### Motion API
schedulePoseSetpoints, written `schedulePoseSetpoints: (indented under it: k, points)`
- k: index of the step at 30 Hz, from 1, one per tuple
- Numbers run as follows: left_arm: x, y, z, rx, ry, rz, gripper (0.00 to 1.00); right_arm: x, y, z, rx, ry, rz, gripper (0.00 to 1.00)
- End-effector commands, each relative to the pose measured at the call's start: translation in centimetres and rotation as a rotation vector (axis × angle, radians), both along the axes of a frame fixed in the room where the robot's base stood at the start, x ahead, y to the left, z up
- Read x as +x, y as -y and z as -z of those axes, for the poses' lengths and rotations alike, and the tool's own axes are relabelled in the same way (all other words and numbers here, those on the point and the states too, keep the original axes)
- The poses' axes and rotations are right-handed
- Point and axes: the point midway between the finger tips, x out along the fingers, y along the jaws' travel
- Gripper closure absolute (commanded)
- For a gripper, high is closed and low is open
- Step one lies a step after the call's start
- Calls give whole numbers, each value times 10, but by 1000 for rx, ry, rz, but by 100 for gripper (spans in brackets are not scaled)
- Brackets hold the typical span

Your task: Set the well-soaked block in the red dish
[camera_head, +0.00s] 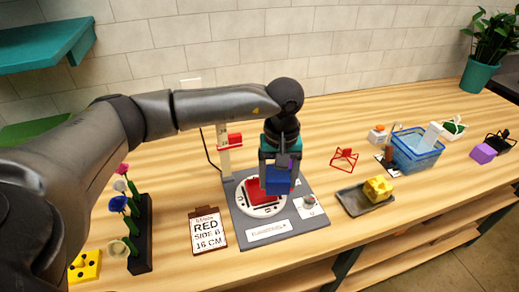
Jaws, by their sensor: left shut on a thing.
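My left gripper (279,162) points down over the round white turntable, shut on a blue block (278,182). The red dish (258,191) sits on the turntable (245,204), partly hidden behind the block and fingers. The block is at or just above the dish; I cannot tell whether they touch. How wet the block is cannot be told from this view. My right gripper is not in view.
The turntable's grey base (276,226) has a post with a red part (235,140). A flower rack (140,240) stands left. A yellow block (378,189) on a tray, a blue tub (416,152) and a purple block (483,153) are right.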

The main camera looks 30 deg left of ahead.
Motion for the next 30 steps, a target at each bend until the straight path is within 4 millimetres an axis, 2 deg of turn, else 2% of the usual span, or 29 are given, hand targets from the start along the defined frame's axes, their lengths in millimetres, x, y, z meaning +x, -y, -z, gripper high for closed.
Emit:
schedulePoseSetpoints:
  k: [1,3,10,20,30]
  points:
    - [4,-11,-5,0,-5,-61,93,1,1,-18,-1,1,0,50]
    - [10,-24,-1,1,-4,-129,93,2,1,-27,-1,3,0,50]
    - [17,-49,9,-1,0,-253,93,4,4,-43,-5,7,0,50]
    - [17,-52,21,-2,0,-265,93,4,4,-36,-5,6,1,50]
    - [17,-52,47,-1,-1,-264,93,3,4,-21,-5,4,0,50]
